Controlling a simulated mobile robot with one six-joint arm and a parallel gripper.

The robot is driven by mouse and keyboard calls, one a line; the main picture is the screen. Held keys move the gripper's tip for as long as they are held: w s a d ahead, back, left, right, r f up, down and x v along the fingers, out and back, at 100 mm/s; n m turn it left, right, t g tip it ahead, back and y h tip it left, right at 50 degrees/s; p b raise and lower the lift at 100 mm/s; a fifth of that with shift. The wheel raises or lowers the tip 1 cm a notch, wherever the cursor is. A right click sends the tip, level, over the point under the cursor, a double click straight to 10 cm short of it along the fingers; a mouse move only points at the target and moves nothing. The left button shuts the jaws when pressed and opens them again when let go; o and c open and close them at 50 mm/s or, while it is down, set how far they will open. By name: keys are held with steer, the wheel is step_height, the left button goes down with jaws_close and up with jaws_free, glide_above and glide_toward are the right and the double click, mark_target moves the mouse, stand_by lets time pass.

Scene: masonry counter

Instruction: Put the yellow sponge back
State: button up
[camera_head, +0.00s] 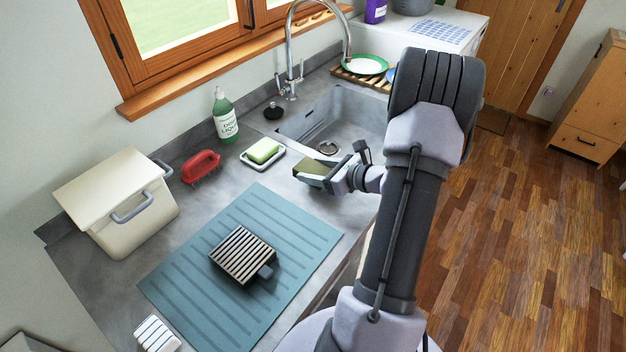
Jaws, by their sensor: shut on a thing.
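My gripper (310,177) is over the counter at the front left edge of the sink. It is shut on a flat block with a dark olive top, which looks like the yellow sponge (314,168). The fingers hide part of it, and I cannot tell whether it touches the counter. To its left, a small white dish (247,161) holds a light green and pale sponge (263,149). The dish and the held block are apart.
A blue-green mat (190,285) carries a slatted block (242,254). A cream bin (125,205) is at left. The sink (350,108) is behind my gripper.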

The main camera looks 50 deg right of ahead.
steer(key=shift+w+f+b, duration=0.2)
steer(key=shift+f+b, duration=0.3)
steer(key=shift+f, duration=0.5)
steer(key=shift+w+f+b, duration=0.2)
steer(key=shift+f+b, duration=0.3)
steer(key=shift+f, duration=0.45)
steer(key=o, duration=1.4)
steer(key=shift+o, duration=0.2)
